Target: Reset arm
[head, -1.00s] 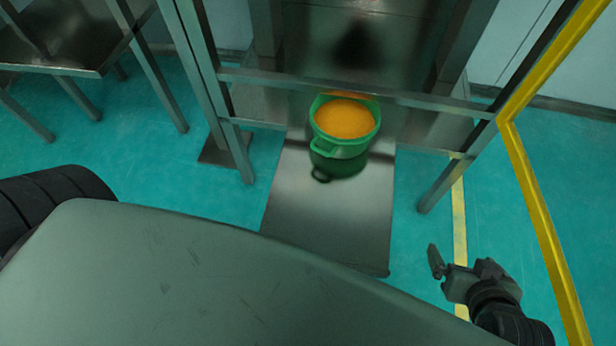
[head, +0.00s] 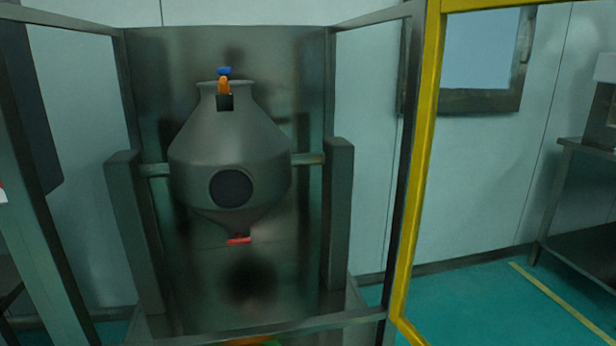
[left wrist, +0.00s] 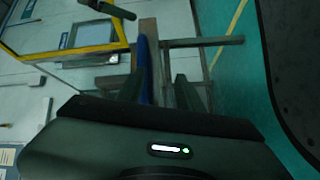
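My left gripper (left wrist: 158,92) shows in the left wrist view. Its two dark fingers stand apart, and I see nothing clearly held between them. A blue bar and a grey post show beyond the fingers. Neither gripper shows in the head view now. My right gripper is not recognisable in either current view. In the head view a grey double-cone vessel (head: 230,150) hangs between two posts, with a blue and orange piece (head: 224,80) on top and a red handle (head: 238,240) at its bottom outlet. Only a sliver of orange and green (head: 252,341) shows at the lower edge.
A metal frame stands around the vessel, with a yellow post (head: 418,170) on its right. A metal table (head: 585,148) stands at the far right. The green floor (head: 480,300) is clear right of the frame. A dark piece (left wrist: 108,8) at the wrist view's top is unclear.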

